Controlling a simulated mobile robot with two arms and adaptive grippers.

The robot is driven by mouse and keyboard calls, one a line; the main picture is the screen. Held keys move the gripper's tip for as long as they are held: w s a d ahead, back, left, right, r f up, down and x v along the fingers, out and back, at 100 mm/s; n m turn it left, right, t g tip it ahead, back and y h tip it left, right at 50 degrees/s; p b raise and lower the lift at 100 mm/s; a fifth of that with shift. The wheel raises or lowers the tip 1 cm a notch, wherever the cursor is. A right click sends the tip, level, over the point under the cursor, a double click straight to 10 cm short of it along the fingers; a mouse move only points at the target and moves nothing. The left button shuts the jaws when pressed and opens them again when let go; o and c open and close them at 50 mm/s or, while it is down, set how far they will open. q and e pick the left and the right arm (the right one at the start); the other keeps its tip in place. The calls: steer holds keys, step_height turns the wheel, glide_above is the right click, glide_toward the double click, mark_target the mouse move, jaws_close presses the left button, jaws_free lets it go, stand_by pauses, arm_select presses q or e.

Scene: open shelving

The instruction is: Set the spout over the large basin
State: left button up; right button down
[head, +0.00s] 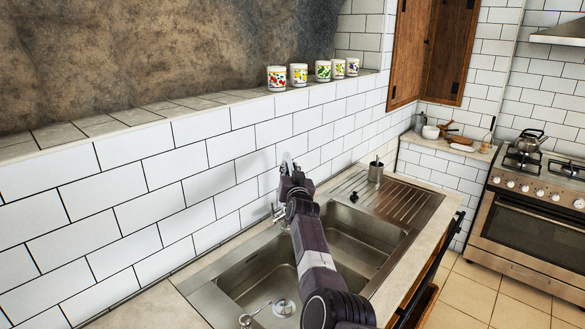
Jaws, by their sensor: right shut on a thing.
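The steel sink has two basins: a near left basin (242,283) and a far right basin (365,243). My arm covers the area between them, so I cannot compare their sizes surely. A bit of the chrome tap (278,213) shows at the wall side of the sink, beside my arm. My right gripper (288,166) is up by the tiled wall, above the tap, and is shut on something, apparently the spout. The spout is mostly hidden behind the gripper, so its direction is unclear. My left gripper is out of view.
A ribbed drainboard (402,197) with a metal cup (376,171) lies right of the basins. Several patterned mugs (298,75) stand on the wall ledge. The tiled floor (480,295) is clear.

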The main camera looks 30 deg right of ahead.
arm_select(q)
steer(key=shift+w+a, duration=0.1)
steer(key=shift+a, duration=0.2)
arm_select(e)
steer(key=shift+w+a+r+m+h, duration=0.1)
steer(key=shift+w+a+m+h, duration=0.15)
steer(key=shift+a+h, duration=0.2)
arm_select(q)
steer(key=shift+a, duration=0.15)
arm_select(e)
steer(key=c, duration=1.7)
jaws_free()
steer(key=shift+d, duration=0.1)
steer(key=shift+c, duration=0.2)
steer(key=shift+s, duration=0.1)
steer(key=shift+s+a+g+h, duration=0.2)
steer(key=shift+s+g+h, duration=0.15)
steer(key=shift+s, duration=0.15)
steer(key=shift+v, duration=3.25)
